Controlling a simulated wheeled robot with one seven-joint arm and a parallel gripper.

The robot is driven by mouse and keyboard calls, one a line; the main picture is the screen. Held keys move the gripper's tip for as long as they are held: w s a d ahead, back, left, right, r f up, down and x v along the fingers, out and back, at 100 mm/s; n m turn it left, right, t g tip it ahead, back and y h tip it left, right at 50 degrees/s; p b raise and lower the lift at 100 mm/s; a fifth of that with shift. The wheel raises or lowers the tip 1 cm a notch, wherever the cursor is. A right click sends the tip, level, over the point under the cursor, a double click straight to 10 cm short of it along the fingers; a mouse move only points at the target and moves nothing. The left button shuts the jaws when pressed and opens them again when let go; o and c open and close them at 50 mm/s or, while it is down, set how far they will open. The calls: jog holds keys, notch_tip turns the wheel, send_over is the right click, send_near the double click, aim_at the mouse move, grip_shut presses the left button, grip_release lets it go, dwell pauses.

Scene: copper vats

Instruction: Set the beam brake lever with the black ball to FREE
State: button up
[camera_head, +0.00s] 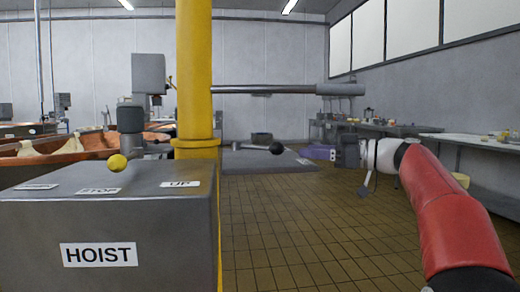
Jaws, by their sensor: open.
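The black ball (277,148) sits at the end of a thin, roughly level lever (250,146) that points right from the yellow post (194,80). No FREE mark can be read. My gripper (336,152) is at the end of the red and white arm, to the right of the black ball and apart from it. It is open, small and dark in the picture, with nothing seen between its fingers.
A grey HOIST box (100,225) with STOP and UP labels and a yellow ball lever (117,163) fills the lower left. A grey beam (265,89) runs right from the post. Benches (485,142) line the right wall. The tiled floor (300,230) between is clear.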

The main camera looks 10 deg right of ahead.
aim_at(283, 149)
jog(key=p+x, duration=0.1)
jog(key=x, duration=0.7)
jog(key=shift+w+a, duration=0.2)
jog(key=shift+c, duration=0.4)
grip_shut()
